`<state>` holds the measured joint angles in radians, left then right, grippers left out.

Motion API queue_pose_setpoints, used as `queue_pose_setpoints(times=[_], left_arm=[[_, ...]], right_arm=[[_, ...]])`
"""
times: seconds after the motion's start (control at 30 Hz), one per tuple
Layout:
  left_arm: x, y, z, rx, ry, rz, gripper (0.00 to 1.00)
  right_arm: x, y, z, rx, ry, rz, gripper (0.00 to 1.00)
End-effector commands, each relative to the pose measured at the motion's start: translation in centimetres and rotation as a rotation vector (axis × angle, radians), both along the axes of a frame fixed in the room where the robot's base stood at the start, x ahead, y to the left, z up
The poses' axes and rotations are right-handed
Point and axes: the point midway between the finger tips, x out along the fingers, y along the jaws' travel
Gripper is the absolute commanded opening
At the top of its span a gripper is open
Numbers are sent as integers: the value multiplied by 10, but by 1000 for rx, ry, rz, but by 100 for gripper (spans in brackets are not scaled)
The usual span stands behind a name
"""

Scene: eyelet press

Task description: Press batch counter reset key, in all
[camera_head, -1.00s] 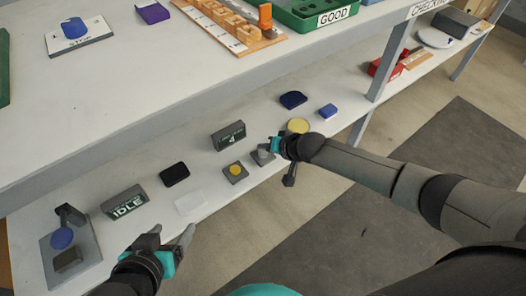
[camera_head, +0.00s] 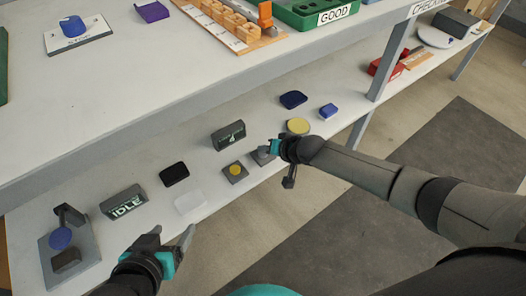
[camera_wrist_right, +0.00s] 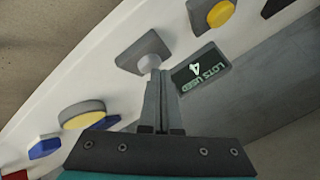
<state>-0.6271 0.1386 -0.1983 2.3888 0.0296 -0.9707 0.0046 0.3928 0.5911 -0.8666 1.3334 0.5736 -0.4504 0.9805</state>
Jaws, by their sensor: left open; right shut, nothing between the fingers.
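The lot counter (camera_head: 229,135) is a dark box on the lower shelf. In the right wrist view its display (camera_wrist_right: 200,75) reads "LOTS USED 4". Beside it is a grey plate with a pale round key; the plate (camera_head: 262,157) is partly hidden by my right gripper in the head view. In the right wrist view the key (camera_wrist_right: 152,63) lies right at the fingertips. My right gripper (camera_head: 270,149) is shut and empty; whether its tips touch the key I cannot tell. My left gripper (camera_head: 174,240) is open and empty, in front of the shelf edge.
A yellow button on a grey base (camera_head: 235,170) sits left of the key. A yellow disc (camera_head: 298,126), a blue block (camera_head: 328,111) and a dark blue piece (camera_head: 293,100) lie to the right. The IDLE display (camera_head: 124,202) stands at left. The upper shelf overhangs behind.

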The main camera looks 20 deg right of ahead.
Motion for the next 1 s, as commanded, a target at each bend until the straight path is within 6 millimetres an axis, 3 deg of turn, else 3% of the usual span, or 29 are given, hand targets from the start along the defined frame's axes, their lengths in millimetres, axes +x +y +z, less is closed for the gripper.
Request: queue_pose_setpoints(times=[0.7,1.0], left_arm=[[0,0,-3,-1,0,1,74],[0,0,12,-1,0,1,74]], right_arm=[[-1,0,-6,0,2,1,0],[-1,0,8,0,2,0,0]])
